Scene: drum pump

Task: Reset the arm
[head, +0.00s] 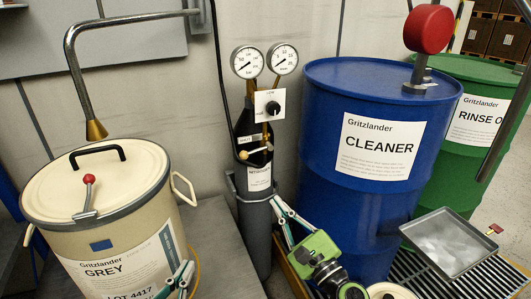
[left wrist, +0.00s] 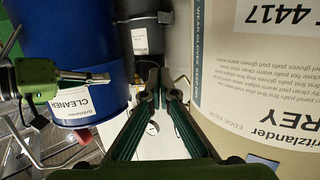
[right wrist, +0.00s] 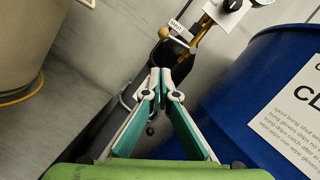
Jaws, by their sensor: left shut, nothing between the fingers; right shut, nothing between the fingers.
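My left gripper (head: 184,270) is low in the head view, in front of the right side of the beige GREY drum (head: 75,242). In the left wrist view its fingers (left wrist: 158,82) meet at the tips, with nothing between them. My right gripper (head: 279,204) is in front of the dark gas cylinder (head: 256,222), left of the blue CLEANER drum (head: 335,205). In the right wrist view its fingers (right wrist: 163,82) meet at the tips and are empty. The cylinder is partly hidden behind them. I cannot tell whether they touch it.
Two gauges (head: 265,61) and a knob panel (head: 269,105) top the cylinder. A red-knobbed lever (head: 89,181) is on the GREY drum's lid. A bent pipe (head: 78,75) hangs above it. A metal tray (head: 447,243) lies on a grate at right. A green drum (head: 478,120) stands behind.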

